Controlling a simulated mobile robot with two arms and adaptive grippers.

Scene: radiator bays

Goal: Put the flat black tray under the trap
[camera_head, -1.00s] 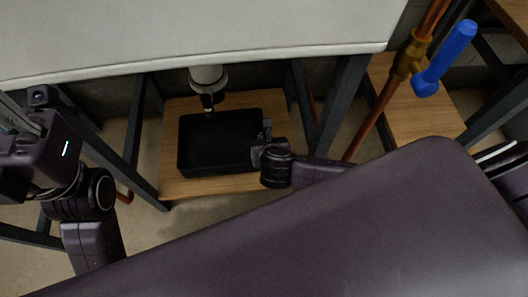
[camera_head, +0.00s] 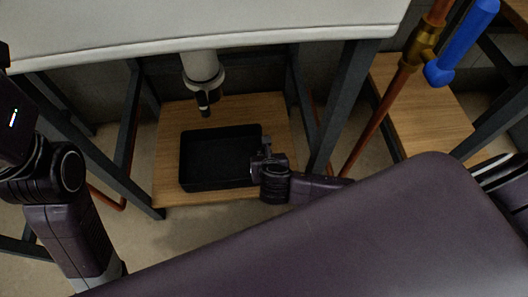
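The flat black tray (camera_head: 217,184) is a shallow, empty rectangular box, level over the wooden board under the white basin-like body. I cannot tell whether it touches the board. The trap (camera_head: 203,72), a pale pipe with a dark lower end, hangs near the tray's back edge, just behind it in the picture. My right gripper (camera_head: 262,150) is at the tray's right wall and looks shut on it; its fingertips are small and partly hidden. My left gripper (camera_head: 14,118) is at the left picture edge, away from the tray, its fingers mostly cut off.
Dark metal legs (camera_head: 341,105) flank the wooden board (camera_head: 170,135). A copper pipe (camera_head: 375,125) with a brass valve and blue handle (camera_head: 462,42) stands at the right. My own dark body fills the lower right. Some bare board shows left of the tray.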

